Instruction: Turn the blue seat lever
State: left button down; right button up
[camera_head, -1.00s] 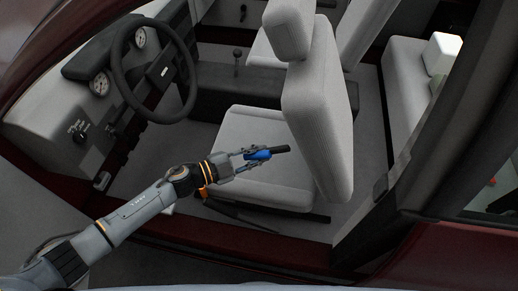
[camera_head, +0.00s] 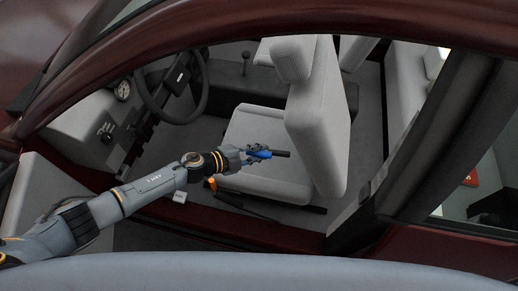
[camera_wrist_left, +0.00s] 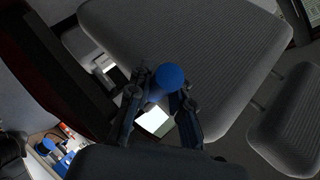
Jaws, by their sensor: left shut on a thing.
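The blue seat lever (camera_head: 260,154) is at the side of the light grey front seat (camera_head: 262,135), near where the cushion meets the backrest. A black rod shows at its right end. My left gripper (camera_head: 252,155) reaches in from the left and is shut on the blue lever. In the left wrist view, the round blue end of the lever (camera_wrist_left: 169,77) shows between the two fingers of the gripper (camera_wrist_left: 172,85). The fingers partly hide the lever. My right gripper is not in view.
An orange handle (camera_head: 211,184) and a black bar (camera_head: 245,207) sit low beside the seat. The steering wheel (camera_head: 148,100) is to the left. The dark red door frame (camera_head: 270,233) runs below my arm. The seat backrest (camera_head: 318,130) rises close on the right.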

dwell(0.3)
pick_arm(q)
jog(key=c, duration=1.2)
grip_release()
jog(key=shift+a, duration=0.1)
jog(key=v, duration=1.2)
jog(key=shift+r, duration=0.1)
